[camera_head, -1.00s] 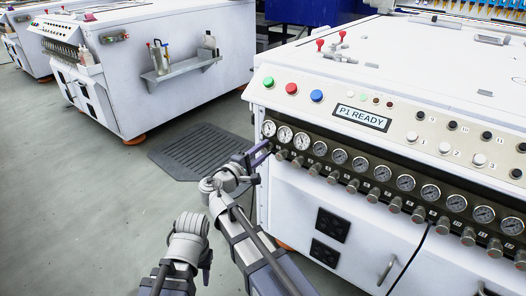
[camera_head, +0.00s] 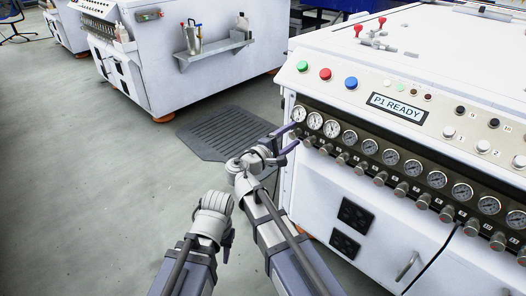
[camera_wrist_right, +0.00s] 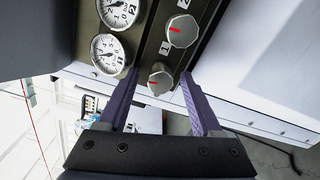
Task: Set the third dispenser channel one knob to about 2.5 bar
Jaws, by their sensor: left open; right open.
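The near white dispenser (camera_head: 400,235) has a dark strip of gauges and knobs along its front. In the right wrist view the knob labelled 1 (camera_wrist_right: 160,78), grey with a red mark, lies between the fingertips of my open right gripper (camera_wrist_right: 159,74); contact is not clear. Knob 2 (camera_wrist_right: 182,32) is just above it. The gauge beside knob 1 (camera_wrist_right: 108,53) shows, but its needle is too small to read surely. In the head view my right gripper (camera_head: 288,137) is at the strip's left end. My left gripper (camera_head: 229,240) is low, away from the panel, its fingers mostly hidden.
The panel carries green, red and blue buttons and a display (camera_head: 397,107) reading P1 READY. Several more knobs run right along the strip. A dark mat (camera_head: 225,138) lies on the floor behind my right arm. Another white machine (camera_head: 170,60) stands behind; open floor is left.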

